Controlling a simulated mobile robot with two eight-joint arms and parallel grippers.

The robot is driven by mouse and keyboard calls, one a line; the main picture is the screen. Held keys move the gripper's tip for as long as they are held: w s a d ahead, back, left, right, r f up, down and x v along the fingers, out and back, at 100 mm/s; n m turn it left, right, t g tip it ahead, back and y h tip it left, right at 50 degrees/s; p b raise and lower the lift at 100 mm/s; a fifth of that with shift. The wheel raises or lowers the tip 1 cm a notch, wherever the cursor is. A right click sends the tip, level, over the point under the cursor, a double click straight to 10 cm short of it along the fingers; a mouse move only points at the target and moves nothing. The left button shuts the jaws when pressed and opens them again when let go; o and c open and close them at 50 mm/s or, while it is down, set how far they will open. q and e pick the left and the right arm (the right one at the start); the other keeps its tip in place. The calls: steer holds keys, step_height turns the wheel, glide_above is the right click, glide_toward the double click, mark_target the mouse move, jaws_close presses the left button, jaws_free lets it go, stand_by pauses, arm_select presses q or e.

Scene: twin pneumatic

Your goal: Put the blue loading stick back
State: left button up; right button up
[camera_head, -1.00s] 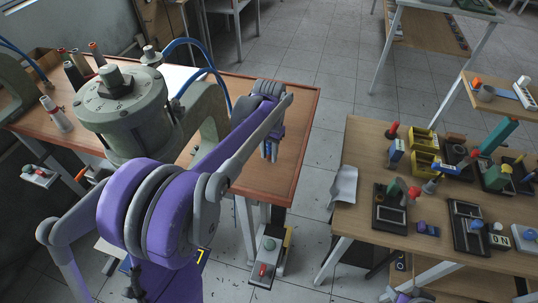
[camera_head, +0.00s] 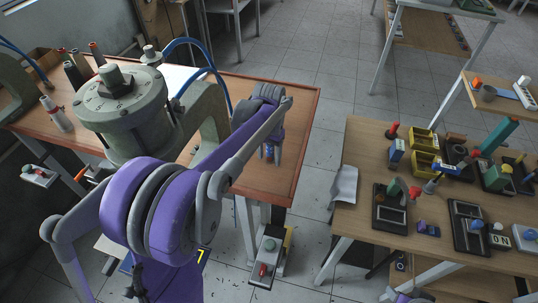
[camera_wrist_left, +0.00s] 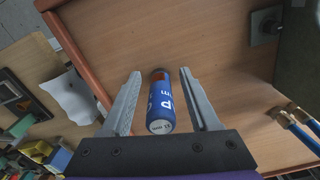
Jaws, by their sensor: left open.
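The blue loading stick (camera_wrist_left: 161,105), a blue cylinder with white lettering, a pale round end and a reddish-brown far end, shows in the left wrist view. It lies between the two fingers of my left gripper (camera_wrist_left: 160,76). The fingers are open, with a gap visible on both sides of the stick. In the head view my left gripper (camera_head: 270,151) points down over the right part of the wooden bench (camera_head: 300,120). My right gripper does not show.
A grey-green pneumatic press (camera_head: 118,115) with blue hoses stands on the bench, left of my gripper. Several bottles and spools are behind it. A second table (camera_head: 350,190) with yellow bins (camera_head: 424,140) and tools is to the right, across a floor gap.

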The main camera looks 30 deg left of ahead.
arm_select(q)
step_height(320, 180, up, 12)
steer(key=shift+f+p, duration=0.2)
steer(key=shift+p, duration=0.15)
steer(key=shift+d+r, duration=0.1)
steer(key=shift+r, duration=0.15)
steer(key=s+d+f+t, duration=0.2)
steer(key=s+d+f, duration=0.3)
steer(key=s, duration=0.5)
steer(key=s+d+f+t, duration=0.3)
steer(key=s+d+f, duration=0.2)
steer(key=s, duration=0.5)
steer(key=shift+f+t, duration=0.3)
steer(key=shift+f, duration=0.1)
steer(key=shift+c, duration=0.9)
steer(key=shift+s, duration=0.2)
